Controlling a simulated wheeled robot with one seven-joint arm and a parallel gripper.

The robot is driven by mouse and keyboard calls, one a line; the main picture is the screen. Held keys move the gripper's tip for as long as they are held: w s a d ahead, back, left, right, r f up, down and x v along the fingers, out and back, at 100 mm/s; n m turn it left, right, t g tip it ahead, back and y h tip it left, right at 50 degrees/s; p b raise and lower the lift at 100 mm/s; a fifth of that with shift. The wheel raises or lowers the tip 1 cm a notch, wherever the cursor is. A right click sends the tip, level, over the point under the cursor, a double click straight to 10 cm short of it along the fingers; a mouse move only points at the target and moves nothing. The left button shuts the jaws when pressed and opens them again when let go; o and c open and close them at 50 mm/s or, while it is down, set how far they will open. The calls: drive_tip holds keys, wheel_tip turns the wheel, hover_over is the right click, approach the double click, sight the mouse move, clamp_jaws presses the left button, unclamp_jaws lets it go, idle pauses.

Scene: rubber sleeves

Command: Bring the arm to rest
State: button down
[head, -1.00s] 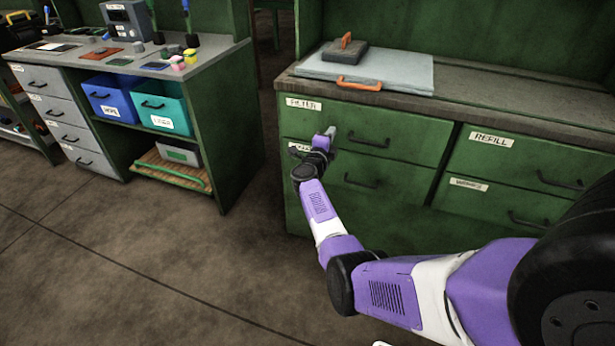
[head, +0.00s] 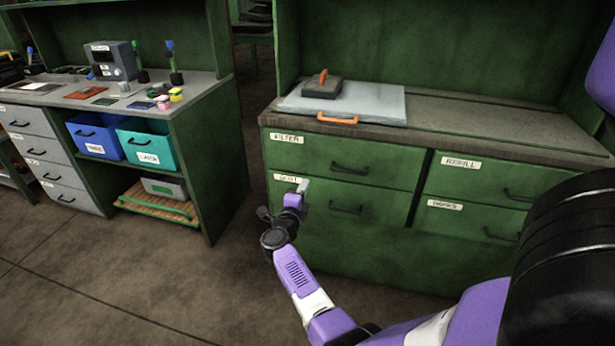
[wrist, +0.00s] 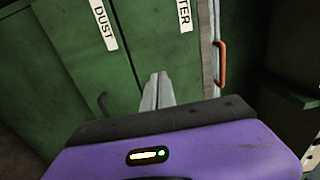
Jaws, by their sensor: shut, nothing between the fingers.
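My gripper (head: 304,187) is in front of the green drawer unit in the head view, by the left end of the drawer labelled DUST (head: 346,207). In the wrist view its two grey fingers (wrist: 157,92) are together, with nothing between them. The purple arm reaches up to it from the lower right of the head view. The drawers, including the one labelled FILTER (head: 350,168), look shut. I cannot tell the exact gap between the fingertips and the drawer front.
A grey board (head: 375,103) with an orange handle and a dark block (head: 322,88) lie on the counter above. At left stands a workbench with a blue bin (head: 95,138) and a teal bin (head: 148,145). The floor (head: 110,275) between is clear.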

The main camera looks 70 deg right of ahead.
drive_tip(key=shift+a, duration=0.6)
drive_tip(key=w+a+r+n+t+h, duration=0.2)
drive_tip(key=w+a+r+n+t, duration=0.15)
drive_tip(key=r+n+t, duration=0.4)
drive_tip(key=s+a+r+n+t+y+p, duration=0.1)
drive_tip(key=a+r+n+t+y+p, duration=0.2)
drive_tip(key=a+n, duration=0.45)
drive_tip(key=s+a+r+n+t+y, duration=0.1)
drive_tip(key=a+r+n+t+y, duration=0.3)
drive_tip(key=a, duration=0.6)
drive_tip(key=s+a+n+t+y+p, duration=0.1)
drive_tip(key=s+a+n+y, duration=0.4)
drive_tip(key=a, duration=0.4)
drive_tip(key=s+a+n+t+y+p, duration=0.25)
drive_tip(key=a+n, duration=0.35)
drive_tip(key=a, duration=0.3)
drive_tip(key=s+a+r+n+g+y+p, duration=0.2)
drive_tip(key=s+a, duration=0.4)
drive_tip(key=s, duration=0.2)
drive_tip(key=s+a+r+n+g+y+p, duration=0.1)
drive_tip(key=s+a+r+n+g+y, duration=0.1)
drive_tip(key=s+a, duration=0.4)
drive_tip(key=s+r+n+y, duration=0.1)
drive_tip(key=s, duration=0.1)
drive_tip(key=shift+s+a+p, duration=0.15)
drive_tip(key=shift+s+p, duration=0.2)
